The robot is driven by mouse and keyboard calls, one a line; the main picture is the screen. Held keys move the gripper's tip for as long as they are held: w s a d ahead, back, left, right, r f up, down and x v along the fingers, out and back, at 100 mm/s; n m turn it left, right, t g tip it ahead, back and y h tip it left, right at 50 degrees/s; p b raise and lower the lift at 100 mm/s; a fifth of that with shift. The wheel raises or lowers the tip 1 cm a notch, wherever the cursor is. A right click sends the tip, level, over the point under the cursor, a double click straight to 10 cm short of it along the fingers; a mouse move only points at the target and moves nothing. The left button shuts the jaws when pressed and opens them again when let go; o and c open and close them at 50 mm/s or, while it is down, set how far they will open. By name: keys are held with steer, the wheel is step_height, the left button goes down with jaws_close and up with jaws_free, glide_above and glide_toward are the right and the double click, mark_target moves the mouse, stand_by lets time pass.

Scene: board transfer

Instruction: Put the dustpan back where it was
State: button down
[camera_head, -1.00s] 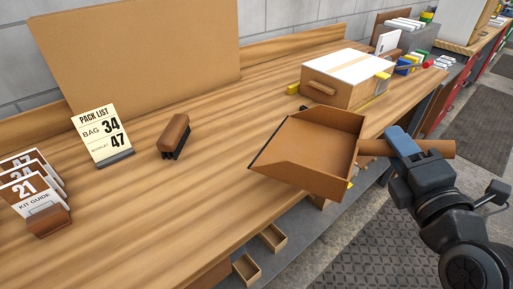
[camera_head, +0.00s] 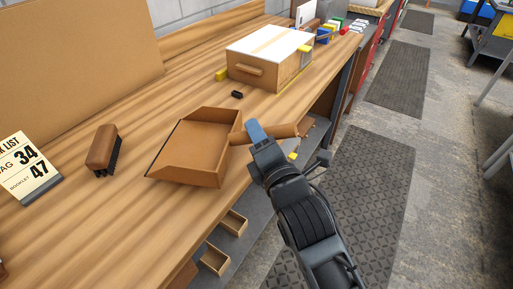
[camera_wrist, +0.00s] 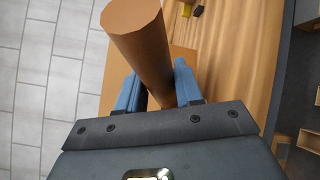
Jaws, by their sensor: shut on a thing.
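The brown dustpan (camera_head: 201,147) is at the front edge of the workbench, its open lip facing left. I cannot tell whether its pan touches the bench top or hangs just above it. My gripper (camera_head: 258,134) is shut on the dustpan's round handle, which sticks out to the right past the bench edge. In the wrist view the handle (camera_wrist: 141,45) runs between the blue fingers of my gripper (camera_wrist: 158,90), and the pan is mostly hidden behind it.
A brown brush (camera_head: 103,148) stands left of the dustpan, with a pack list card (camera_head: 27,167) beyond it. A wooden box with a white top (camera_head: 269,58) stands behind, near a small black block (camera_head: 237,94). Small open drawers (camera_head: 233,222) show below the bench edge.

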steer(key=shift+a+f, duration=0.1)
steer(key=shift+a, duration=0.1)
step_height(320, 180, down, 4)
steer(key=shift+r, duration=0.1)
steer(key=c, duration=0.7)
jaws_free()
steer(key=shift+c, duration=0.2)
steer(key=v, duration=1.2)
steer(key=shift+b, duration=0.4)
